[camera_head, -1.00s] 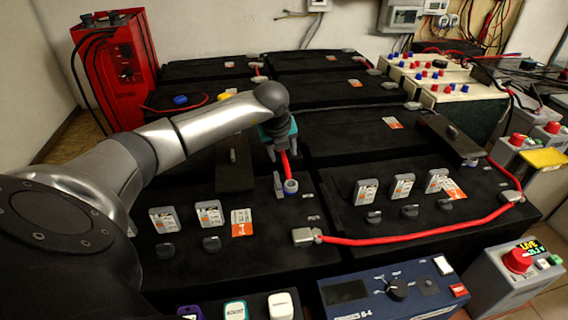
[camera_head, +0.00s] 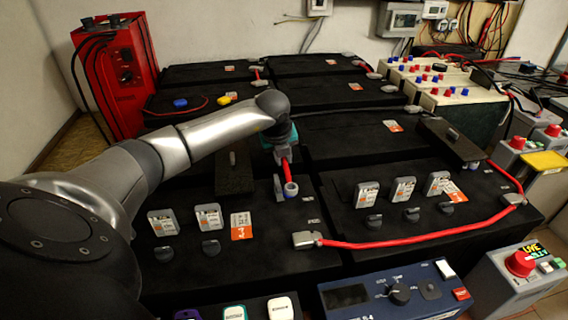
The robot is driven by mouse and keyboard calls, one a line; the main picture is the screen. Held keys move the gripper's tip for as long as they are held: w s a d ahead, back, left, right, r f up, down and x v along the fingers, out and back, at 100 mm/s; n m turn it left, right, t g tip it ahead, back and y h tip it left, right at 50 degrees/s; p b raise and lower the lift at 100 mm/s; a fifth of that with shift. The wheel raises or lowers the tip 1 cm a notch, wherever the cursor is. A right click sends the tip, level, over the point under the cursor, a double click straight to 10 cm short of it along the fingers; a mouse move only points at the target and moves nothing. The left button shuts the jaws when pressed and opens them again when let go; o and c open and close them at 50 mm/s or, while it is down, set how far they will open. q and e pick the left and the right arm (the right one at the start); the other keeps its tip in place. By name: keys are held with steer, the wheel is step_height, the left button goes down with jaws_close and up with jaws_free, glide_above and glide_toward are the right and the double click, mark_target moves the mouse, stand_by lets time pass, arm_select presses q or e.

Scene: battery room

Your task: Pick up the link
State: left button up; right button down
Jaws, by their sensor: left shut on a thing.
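My left gripper (camera_head: 282,152), teal at the fingers, comes in from the left and points down over the middle of the batteries. It is shut on a short red link (camera_head: 287,170) that hangs below it. The link's lower end has a pale ring (camera_head: 291,189), close beside a grey upright terminal (camera_head: 278,187); I cannot tell whether they touch. The link's upper part is hidden by the gripper. Another, long red link (camera_head: 420,236) runs between grey terminals across the front batteries. My right gripper is out of view.
Black batteries (camera_head: 352,139) fill the middle. A blue tester (camera_head: 395,293) and a grey box with a red button (camera_head: 519,263) stand in front. A red charger (camera_head: 117,75) stands at the back left.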

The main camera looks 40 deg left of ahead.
mark_target(284, 160)
arm_select(q)
steer(key=shift+r, duration=0.1)
jaws_close()
